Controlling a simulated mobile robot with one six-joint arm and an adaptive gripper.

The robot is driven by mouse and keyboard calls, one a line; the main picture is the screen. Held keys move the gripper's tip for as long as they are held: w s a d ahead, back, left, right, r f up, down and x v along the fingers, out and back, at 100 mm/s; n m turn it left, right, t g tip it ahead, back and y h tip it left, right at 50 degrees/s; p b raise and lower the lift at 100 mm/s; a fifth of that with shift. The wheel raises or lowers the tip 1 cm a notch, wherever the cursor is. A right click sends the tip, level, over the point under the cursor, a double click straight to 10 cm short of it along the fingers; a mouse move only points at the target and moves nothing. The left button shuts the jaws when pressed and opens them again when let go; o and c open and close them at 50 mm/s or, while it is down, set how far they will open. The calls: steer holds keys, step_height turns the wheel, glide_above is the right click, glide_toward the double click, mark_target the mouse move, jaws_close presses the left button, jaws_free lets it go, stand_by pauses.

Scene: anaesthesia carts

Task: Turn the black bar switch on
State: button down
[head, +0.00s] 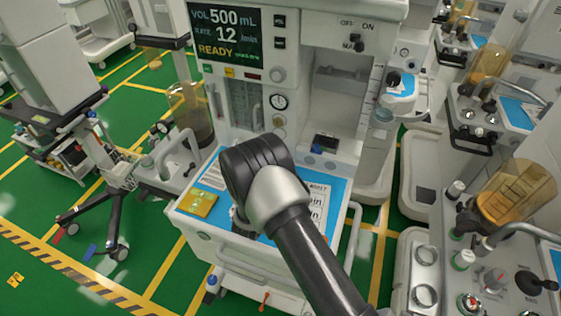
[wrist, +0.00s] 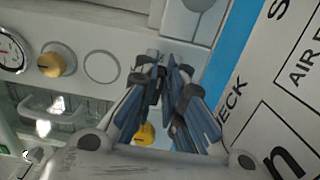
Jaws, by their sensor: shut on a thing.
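The black bar switch (head: 358,44) sits on the upper right front of the central machine, under the printed words OFF and ON. Its bar looks tilted, and I cannot tell its exact setting. My gripper is well below and to the left of it, over the blue-topped worktop (head: 336,190). The switch does not clearly show in the wrist view.
A yellow pad (head: 197,203) lies on the worktop. A round gauge (head: 278,102) and a yellow knob (wrist: 55,61) are on the machine front. An amber canister (head: 517,190) stands on a cart at right.

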stand_by(0.4)
steer(key=c, duration=1.7)
jaws_free()
steer(key=v, duration=1.2)
